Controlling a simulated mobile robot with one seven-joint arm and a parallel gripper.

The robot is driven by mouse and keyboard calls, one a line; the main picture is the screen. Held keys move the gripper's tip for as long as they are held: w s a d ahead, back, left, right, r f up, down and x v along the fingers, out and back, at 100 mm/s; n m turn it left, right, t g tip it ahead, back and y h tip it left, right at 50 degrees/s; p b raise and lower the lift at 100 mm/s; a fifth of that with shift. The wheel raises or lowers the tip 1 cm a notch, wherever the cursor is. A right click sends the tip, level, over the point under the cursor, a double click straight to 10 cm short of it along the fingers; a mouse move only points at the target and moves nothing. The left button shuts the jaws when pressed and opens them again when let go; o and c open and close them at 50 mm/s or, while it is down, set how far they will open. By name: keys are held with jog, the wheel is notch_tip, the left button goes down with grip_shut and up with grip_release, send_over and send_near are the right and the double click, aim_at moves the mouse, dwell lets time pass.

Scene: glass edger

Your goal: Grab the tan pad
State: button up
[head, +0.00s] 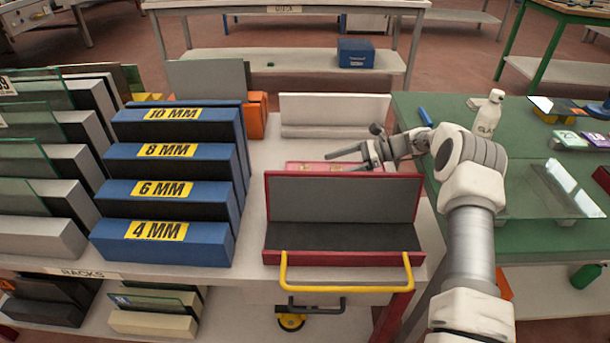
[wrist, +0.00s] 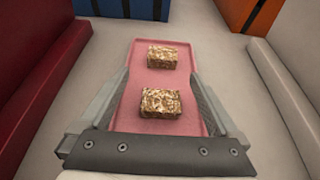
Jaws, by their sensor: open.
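Two tan, brown-speckled pads lie on a pink tray (wrist: 181,127). In the wrist view, one pad (wrist: 160,103) is nearer my gripper's base and the other pad (wrist: 162,57) is farther out. My gripper (wrist: 160,73) is open and empty, its two fingers reaching along either side of the tray with the nearer pad between them. In the head view, my gripper (head: 337,160) points left over the pink tray (head: 299,166), behind the red rack. The rack hides most of the tray and pads there.
The red rack (head: 342,258) with a yellow handle stands just in front of the tray. A white rack (head: 335,108) stands behind it. Blue stepped racks (head: 165,242) stand left. A green table (head: 527,236) with a bottle (head: 487,116) is right.

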aim_at(314, 169)
jog(key=shift+b+x, duration=0.9)
jog(key=shift+x, duration=2.25)
jog(key=shift+w+r, duration=0.2)
jog(key=c, duration=1.4)
jog(key=shift+r, duration=0.1)
